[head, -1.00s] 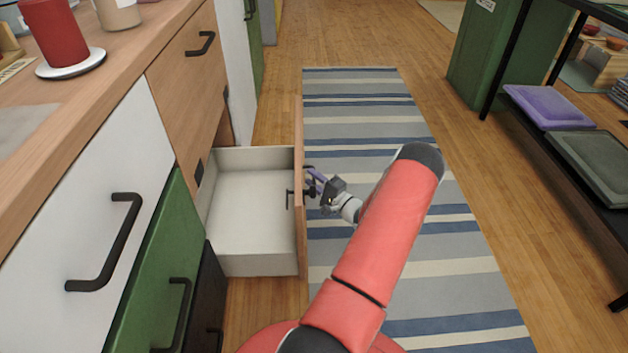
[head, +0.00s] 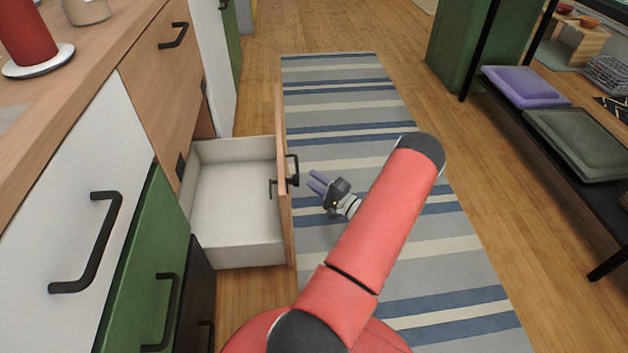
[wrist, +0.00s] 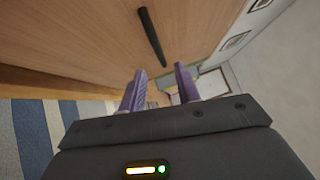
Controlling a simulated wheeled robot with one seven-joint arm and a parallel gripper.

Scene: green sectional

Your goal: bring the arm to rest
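My gripper (head: 318,183) is to the right of the open drawer's front, apart from its black handle (head: 292,170), with the striped rug below it. Its two purple fingers are spread, with nothing between them. The fingers also show in the wrist view (wrist: 160,85), with a wooden front and a dark handle (wrist: 151,36) beyond them. My red arm reaches forward from the bottom of the head view. The drawer (head: 237,205) is pulled out and its white inside looks empty.
The counter with cabinets (head: 85,190) runs along the left.

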